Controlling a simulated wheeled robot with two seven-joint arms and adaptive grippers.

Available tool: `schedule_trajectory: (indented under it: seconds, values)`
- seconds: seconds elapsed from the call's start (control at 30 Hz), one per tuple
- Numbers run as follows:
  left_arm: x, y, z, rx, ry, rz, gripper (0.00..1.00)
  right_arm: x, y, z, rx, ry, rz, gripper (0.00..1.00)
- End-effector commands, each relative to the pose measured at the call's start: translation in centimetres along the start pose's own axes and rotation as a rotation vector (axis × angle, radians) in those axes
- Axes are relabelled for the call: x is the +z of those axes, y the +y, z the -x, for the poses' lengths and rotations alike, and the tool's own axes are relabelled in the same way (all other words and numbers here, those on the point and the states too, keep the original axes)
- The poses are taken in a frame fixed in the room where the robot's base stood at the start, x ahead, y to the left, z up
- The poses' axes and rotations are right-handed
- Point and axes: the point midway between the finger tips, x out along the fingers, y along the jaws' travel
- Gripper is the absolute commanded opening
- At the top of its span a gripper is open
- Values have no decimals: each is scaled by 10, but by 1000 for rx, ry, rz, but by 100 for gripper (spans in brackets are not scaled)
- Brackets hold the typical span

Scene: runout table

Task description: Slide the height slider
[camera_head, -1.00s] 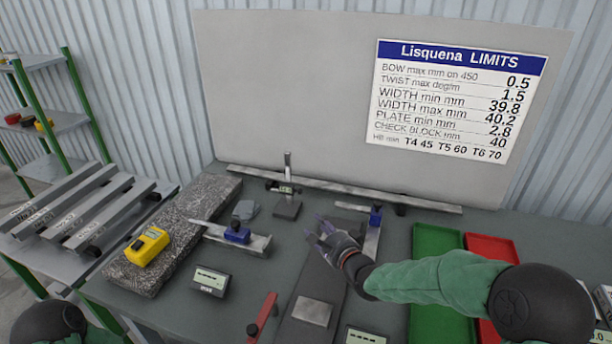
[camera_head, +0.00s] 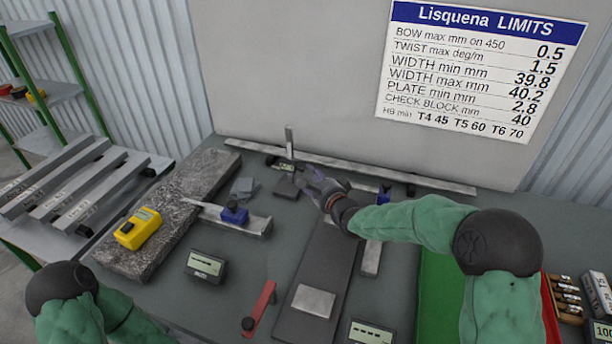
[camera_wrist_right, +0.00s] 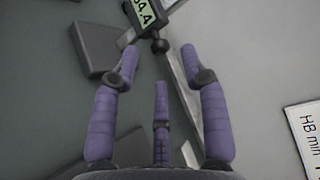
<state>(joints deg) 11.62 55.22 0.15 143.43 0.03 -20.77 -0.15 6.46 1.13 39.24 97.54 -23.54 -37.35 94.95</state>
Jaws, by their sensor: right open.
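The height gauge stands at the back of the table, with an upright column (camera_head: 289,140), a slider with a small display (camera_head: 284,166) and a dark base (camera_head: 288,188). In the right wrist view the slider's display (camera_wrist_right: 146,12) is at the top, with a dark round knob (camera_wrist_right: 160,46) below it and the base (camera_wrist_right: 98,48) to the left. My right gripper (camera_head: 307,178) is just right of the slider. Its purple fingers (camera_wrist_right: 160,70) are open and empty, and the knob is just beyond the gap between them. My left arm shows at the lower left; its gripper is out of view.
A long metal straightedge (camera_head: 380,177) lies along the back. A granite block (camera_head: 205,185) carries a yellow device (camera_head: 137,228). A green tray (camera_head: 440,290) is right.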

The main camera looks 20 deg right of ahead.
Motion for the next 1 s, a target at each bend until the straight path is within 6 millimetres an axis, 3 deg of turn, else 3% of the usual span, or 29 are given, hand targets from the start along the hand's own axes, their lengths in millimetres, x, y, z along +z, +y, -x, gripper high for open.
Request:
schedule_trajectory:
  seconds: [0.23, 0.63, 0.8, 1.0]
  values:
    - [0, -2, -7, 0, 0, 0, 40, 0, 0, -28, 0, 0, -1, 44]
    - [0, -3, -8, 0, 0, 0, 40, 0, -1, -34, -1, 0, -1, 44]
    - [0, -3, -8, 0, 0, 0, 40, 0, -1, -33, -1, 1, -1, 0]
    - [0, -3, -8, 0, 0, 0, 40, 0, -1, -33, -1, 1, -1, 0]
